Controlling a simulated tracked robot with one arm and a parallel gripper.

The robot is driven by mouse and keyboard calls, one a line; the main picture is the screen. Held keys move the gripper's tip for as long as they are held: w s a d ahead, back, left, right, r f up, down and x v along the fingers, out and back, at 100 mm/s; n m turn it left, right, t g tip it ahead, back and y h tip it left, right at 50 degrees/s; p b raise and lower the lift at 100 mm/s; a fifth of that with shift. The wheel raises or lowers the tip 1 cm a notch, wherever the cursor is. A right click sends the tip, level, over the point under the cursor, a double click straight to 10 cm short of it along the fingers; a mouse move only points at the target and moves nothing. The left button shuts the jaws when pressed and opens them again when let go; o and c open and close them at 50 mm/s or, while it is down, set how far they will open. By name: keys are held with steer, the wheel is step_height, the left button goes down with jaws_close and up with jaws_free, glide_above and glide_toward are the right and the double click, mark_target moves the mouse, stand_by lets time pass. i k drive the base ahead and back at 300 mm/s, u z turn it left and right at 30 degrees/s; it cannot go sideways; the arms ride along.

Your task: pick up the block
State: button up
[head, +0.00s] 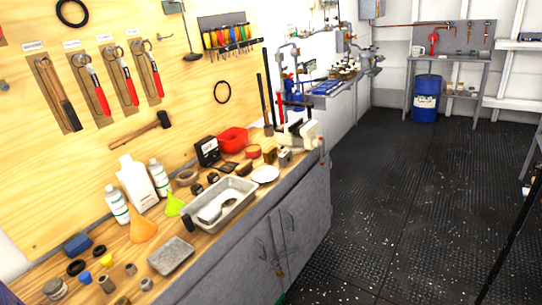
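Several block-like pieces lie on the wooden workbench (228,222). A blue block (77,245) lies at its near left end, close to the pegboard wall. A small brown block (270,154) and a grey block (285,158) sit side by side near the far end, by the vise (300,132). I cannot tell which of them is the task's block. My gripper is not in view, and nothing is seen being held.
Hammers and wrenches hang above. The dark riveted floor (400,200) is open to the right. A blue drum (426,98) stands at the back.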

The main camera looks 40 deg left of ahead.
mark_target(270, 154)
steer(key=i, duration=2)
steer(key=u, duration=1.15)
steer(key=i, duration=1.15)
steer(key=u, duration=0.65)
